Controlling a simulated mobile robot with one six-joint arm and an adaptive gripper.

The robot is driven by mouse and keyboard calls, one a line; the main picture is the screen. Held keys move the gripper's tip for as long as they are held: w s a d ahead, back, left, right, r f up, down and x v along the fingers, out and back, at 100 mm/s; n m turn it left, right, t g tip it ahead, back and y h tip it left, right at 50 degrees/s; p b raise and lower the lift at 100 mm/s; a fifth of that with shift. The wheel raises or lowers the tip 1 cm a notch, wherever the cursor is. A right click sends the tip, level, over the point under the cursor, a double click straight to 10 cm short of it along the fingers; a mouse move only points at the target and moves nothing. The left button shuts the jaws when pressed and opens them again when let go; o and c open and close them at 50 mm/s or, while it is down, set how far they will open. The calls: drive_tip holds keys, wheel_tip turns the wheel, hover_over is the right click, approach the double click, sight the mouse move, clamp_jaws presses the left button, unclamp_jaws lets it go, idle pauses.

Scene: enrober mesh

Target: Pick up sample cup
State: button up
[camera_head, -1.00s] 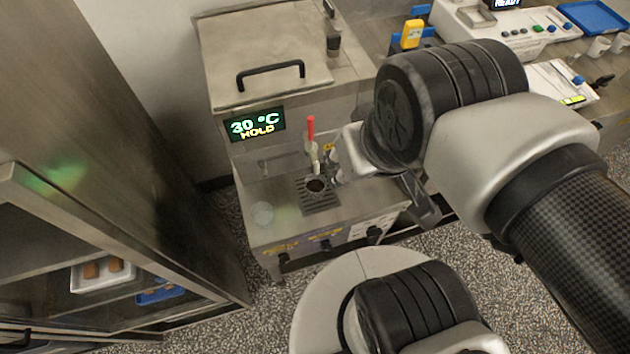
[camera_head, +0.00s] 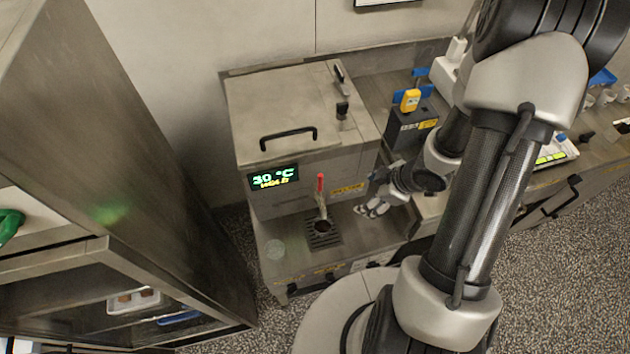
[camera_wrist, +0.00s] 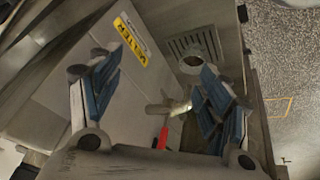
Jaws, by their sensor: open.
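A small cup (camera_head: 323,227) with a dark inside stands on the drip grate below the red-handled tap (camera_head: 320,190) of the steel machine. The cup also shows in the wrist view (camera_wrist: 191,64), with its rim towards me, beside the right finger. My gripper (camera_head: 372,208) is to the right of the cup in the head view, apart from it. In the wrist view my gripper (camera_wrist: 155,88) has its blue-padded fingers wide apart, with nothing held. The tap's red handle (camera_wrist: 162,137) and pale spout show low between the fingers.
The steel machine (camera_head: 290,110) rises behind the grate (camera_head: 324,241), with a yellow label on its front. A faint clear round thing (camera_head: 275,249) lies left of the grate. A tall steel cabinet (camera_head: 130,150) stands at the left. A counter with equipment runs along the right.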

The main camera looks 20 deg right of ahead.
drive_tip(key=s+a+f+y, duration=0.3)
drive_tip(key=a, duration=0.2)
drive_tip(key=b, duration=0.5)
approach(322, 231)
drive_tip(key=shift+w+a+r+n+g, duration=0.15)
drive_tip(key=shift+w+a+n, duration=0.05)
drive_tip(key=shift+w+a, duration=0.2)
drive_tip(key=shift+w+a+r+n+g, duration=0.1)
drive_tip(key=shift+w+a+n+g, duration=0.1)
drive_tip(key=shift+w+a, duration=0.25)
drive_tip(key=shift+b+x, duration=1.3)
drive_tip(key=shift+x, duration=1.6)
drive_tip(key=shift+w+r, duration=0.15)
drive_tip(key=shift+c, duration=0.2)
drive_tip(key=c, duration=1.3)
drive_tip(key=shift+r, duration=0.15)
